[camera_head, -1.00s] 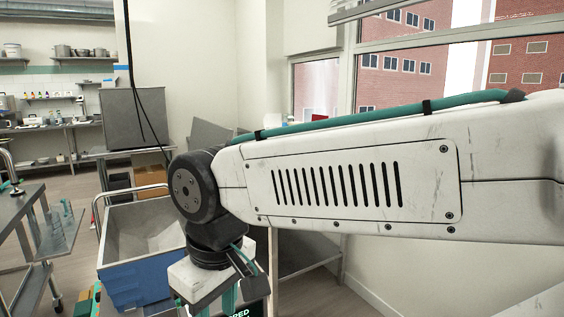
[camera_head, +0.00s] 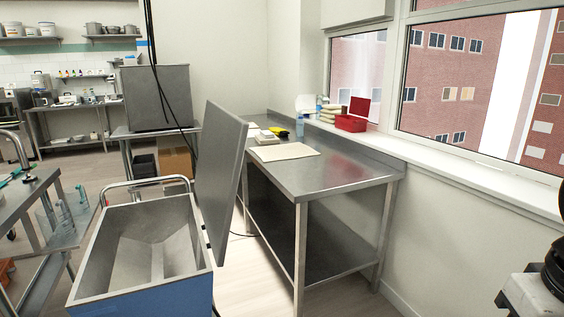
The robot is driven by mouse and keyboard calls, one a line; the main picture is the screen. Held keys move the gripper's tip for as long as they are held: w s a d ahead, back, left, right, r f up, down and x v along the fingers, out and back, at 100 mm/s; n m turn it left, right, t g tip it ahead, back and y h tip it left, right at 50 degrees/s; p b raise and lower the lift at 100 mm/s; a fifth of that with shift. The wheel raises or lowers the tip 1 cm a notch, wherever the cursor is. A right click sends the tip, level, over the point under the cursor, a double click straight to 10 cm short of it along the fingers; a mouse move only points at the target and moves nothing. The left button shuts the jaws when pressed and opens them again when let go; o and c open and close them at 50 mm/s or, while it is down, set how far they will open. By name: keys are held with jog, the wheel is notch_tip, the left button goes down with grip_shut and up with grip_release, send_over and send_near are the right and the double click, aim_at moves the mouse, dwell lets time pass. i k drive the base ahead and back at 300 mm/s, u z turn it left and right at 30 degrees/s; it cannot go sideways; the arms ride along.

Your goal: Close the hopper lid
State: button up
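The hopper (camera_head: 88,282) is a grey metal bin with a blue outside, standing at the lower left of the head view. Its inside is empty and shows sloping walls. The hopper lid (camera_head: 222,180) is a flat grey panel, standing open and nearly upright along the hopper's right edge. A part of my arm, white and black, shows at the lower right edge, well apart from the lid. My gripper's fingers are outside the picture.
A metal cart (camera_head: 35,195) stands at the left. Cables (camera_head: 165,75) hang behind the hopper. A windowed wall bounds the right side.

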aim_at(224, 137)
jog(key=z, duration=0.05)
jog(key=i, duration=1)
jog(key=z, duration=0.05)
